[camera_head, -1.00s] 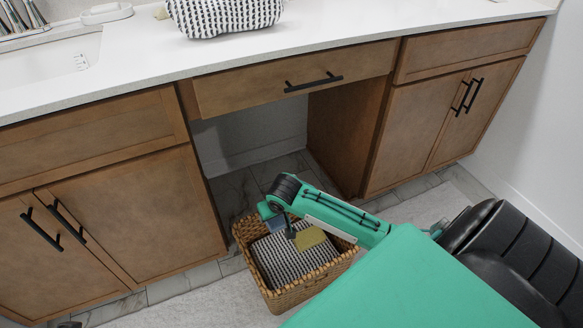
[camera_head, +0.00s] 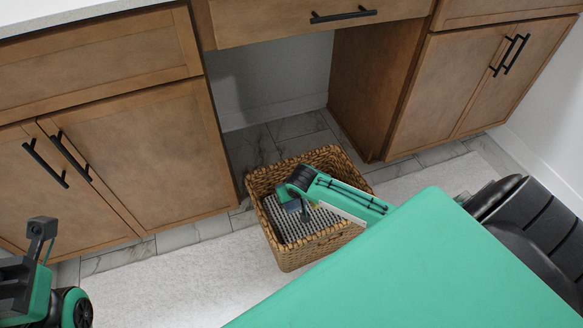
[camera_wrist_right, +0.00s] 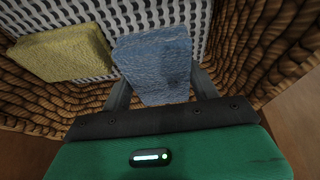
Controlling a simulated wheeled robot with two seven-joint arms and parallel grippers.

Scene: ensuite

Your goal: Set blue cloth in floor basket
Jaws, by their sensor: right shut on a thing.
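A wicker basket (camera_head: 290,257) stands on the floor, with a black-and-white woven cloth (camera_head: 276,220) inside. My right gripper (camera_head: 304,212) reaches down into the basket. In the right wrist view, my right gripper (camera_wrist_right: 160,92) is shut on a blue cloth (camera_wrist_right: 155,62), which lies over or just above the woven cloth (camera_wrist_right: 130,15). A folded yellow cloth (camera_wrist_right: 62,52) lies to its left in the basket; my arm hides it in the head view. My left gripper (camera_head: 42,232) shows in part at the left edge; its jaws are unclear.
Wooden cabinets (camera_head: 140,140) stand behind the basket, with an open recess (camera_head: 275,85) between them. A pale rug (camera_head: 190,280) lies in front on the tiled floor. Rug space left of the basket is clear.

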